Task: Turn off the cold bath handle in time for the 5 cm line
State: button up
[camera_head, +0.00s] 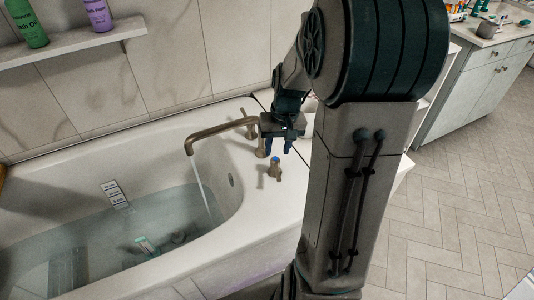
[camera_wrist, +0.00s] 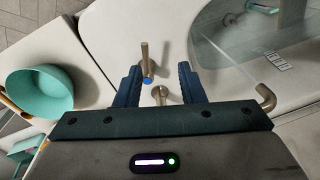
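The cold bath handle, marked with a blue dot (camera_head: 275,168), stands upright on the tub's right deck. In the wrist view the blue-marked handle (camera_wrist: 147,67) lies ahead, between the directions of my two fingers. My gripper (camera_head: 278,147) is open, with its fingers above and slightly behind the handle, apparently not touching it. The bronze spout (camera_head: 220,129) pours a thin stream into the bathtub (camera_head: 262,222). A white level label (camera_head: 115,194) is on the tub's inner wall, with the water (camera_head: 170,222) near its lower end. I cannot read its lines.
Another bronze handle stands behind the spout, partly hidden. In the wrist view a turquoise bowl (camera_wrist: 42,92) is on the left. A shelf (camera_head: 75,45) with bottles is on the back wall. A grey cabinet (camera_head: 480,85) stands right, with open tiled floor before it.

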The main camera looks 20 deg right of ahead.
jog(key=m, duration=0.1)
send_over(279, 176)
jog(key=s+d, duration=0.1)
jog(key=d, duration=0.1)
notch_tip(279, 176, down, 4)
jog(key=f+y, duration=0.1)
jog(key=f, duration=0.4)
jog(key=a+f+b, duration=0.1)
jog(key=f, duration=0.3)
jog(key=a+f, duration=0.1)
jog(key=f, duration=0.4)
jog(key=shift+w+f, duration=0.1)
jog(key=shift+w, duration=0.3)
grip_shut()
